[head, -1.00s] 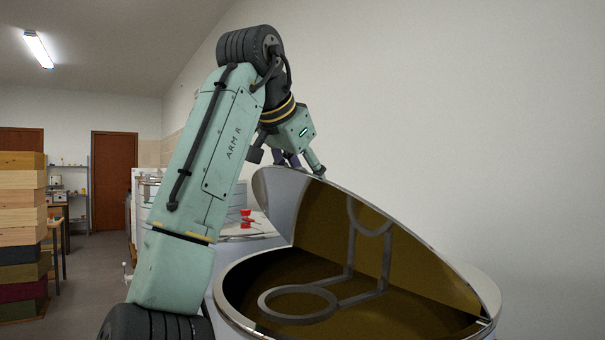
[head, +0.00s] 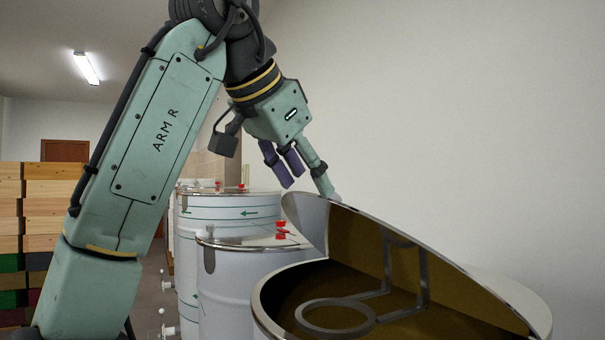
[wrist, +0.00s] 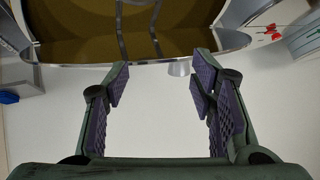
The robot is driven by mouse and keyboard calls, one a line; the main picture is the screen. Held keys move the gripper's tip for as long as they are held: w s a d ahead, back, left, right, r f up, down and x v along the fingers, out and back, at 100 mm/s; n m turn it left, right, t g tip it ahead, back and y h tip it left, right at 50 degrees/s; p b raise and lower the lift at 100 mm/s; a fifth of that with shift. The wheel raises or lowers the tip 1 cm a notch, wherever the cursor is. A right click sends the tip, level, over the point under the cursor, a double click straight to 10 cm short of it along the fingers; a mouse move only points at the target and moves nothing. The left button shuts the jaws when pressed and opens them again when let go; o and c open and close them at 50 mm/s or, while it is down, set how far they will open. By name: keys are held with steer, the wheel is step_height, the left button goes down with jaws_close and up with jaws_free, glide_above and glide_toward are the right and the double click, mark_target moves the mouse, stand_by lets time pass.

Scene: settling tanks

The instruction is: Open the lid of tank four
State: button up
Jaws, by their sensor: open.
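The tank (head: 262,300) in the front right of the head view stands with its hinged half lid (head: 306,218) tilted up, showing the dark yellow inside. No number is legible on it. My gripper (head: 308,188) is open at the raised upper end of the lid. Its green finger comes down at the lid's edge; whether it touches is unclear. The purple-padded finger is to the left, apart from the lid. In the wrist view my gripper (wrist: 160,80) is empty between its pads. The lid's edge (wrist: 150,62) and a small knob (wrist: 179,68) lie just beyond the fingertips.
More steel tanks (head: 235,270) with red clamps (head: 284,230) stand behind, left of the open tank. Stacked wooden boxes (head: 50,205) are at the far left. A bare wall (head: 450,120) is at the right. A blue object (wrist: 8,97) shows at the wrist view's left edge.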

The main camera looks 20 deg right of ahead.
steer(key=shift+s+a, duration=0.15)
steer(key=shift+a, duration=0.05)
